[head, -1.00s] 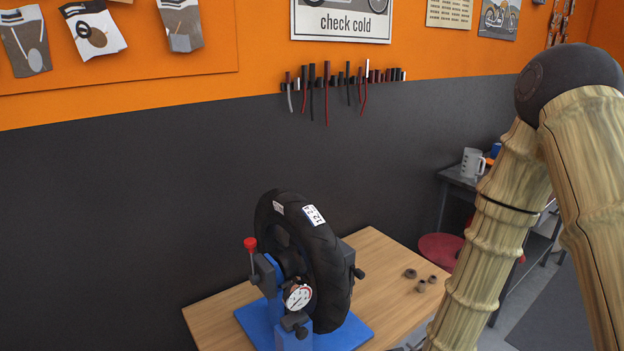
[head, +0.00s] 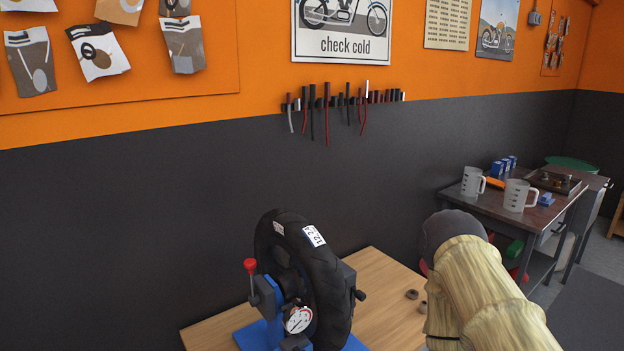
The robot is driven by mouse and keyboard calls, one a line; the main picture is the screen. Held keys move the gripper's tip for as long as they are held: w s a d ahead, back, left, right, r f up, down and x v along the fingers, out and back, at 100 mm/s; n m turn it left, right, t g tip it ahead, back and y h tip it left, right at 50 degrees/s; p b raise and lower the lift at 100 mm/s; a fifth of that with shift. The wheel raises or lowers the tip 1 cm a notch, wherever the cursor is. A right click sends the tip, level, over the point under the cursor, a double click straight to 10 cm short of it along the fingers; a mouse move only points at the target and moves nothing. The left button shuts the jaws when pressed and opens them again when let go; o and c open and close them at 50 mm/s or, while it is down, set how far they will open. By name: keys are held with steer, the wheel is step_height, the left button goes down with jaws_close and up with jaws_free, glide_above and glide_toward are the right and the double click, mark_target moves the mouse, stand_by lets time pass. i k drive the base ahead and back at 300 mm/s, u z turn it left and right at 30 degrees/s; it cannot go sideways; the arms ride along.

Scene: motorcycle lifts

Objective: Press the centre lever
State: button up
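A lever with a red knob (head: 250,265) stands upright on the left side of a blue wheel stand (head: 268,298) in the head view. The stand holds a black tyre (head: 325,262) upright and has a round white dial gauge (head: 298,319) on its front. I see no other lever with a red knob, and I cannot tell for sure that this is the centre lever. My arm fills the lower right, to the right of the stand and apart from it. My gripper is out of the picture.
The stand sits on a wooden table (head: 385,290) with small dark round parts (head: 412,294) at its right. A dark side table (head: 490,208) with grey jugs (head: 472,181) stands at the right. Tools hang on a wall rack (head: 345,100). The air left of the lever is clear.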

mark_target(250, 264)
steer(key=z, duration=0.75)
steer(key=k, duration=1)
steer(key=u, duration=1.3)
steer(key=i, duration=0.5)
